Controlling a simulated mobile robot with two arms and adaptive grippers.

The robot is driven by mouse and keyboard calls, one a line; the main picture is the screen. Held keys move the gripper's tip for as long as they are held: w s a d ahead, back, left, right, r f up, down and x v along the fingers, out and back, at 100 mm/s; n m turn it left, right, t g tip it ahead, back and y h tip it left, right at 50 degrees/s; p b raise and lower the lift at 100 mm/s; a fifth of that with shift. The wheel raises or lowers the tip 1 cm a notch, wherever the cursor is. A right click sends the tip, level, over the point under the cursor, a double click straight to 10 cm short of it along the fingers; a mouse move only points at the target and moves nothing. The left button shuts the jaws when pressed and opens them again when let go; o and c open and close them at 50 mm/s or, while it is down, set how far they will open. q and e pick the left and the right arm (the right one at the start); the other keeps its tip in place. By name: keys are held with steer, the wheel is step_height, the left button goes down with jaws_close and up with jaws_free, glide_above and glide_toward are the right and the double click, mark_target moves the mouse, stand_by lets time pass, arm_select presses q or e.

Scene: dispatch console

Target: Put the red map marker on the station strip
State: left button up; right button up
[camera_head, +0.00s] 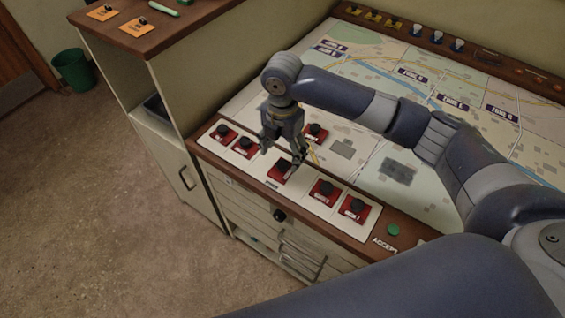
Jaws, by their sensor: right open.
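Several red map markers with black knobs are in view. On the white station strip (257,171) along the console's front edge stand two at the left end, a left one (222,135) and another beside it (243,148). One more red marker (280,173) stands in the middle of the strip, and two more (323,193) (354,210) stand at its right end. Another red marker (316,134) sits on the map, just behind my right gripper. My right gripper (283,160) points down, open and empty, just above the middle strip marker; contact cannot be told. My left gripper is not in view.
The map board (420,130) slopes up behind the strip, with purple labels. A green button (393,230) lies right of the strip. A side cabinet (165,95) with orange cards rises at the left. My right arm covers much of the right side.

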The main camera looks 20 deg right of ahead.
mark_target(282, 164)
step_height(282, 164, up, 6)
steer(key=shift+r+b, duration=0.2)
steer(key=shift+b, duration=0.25)
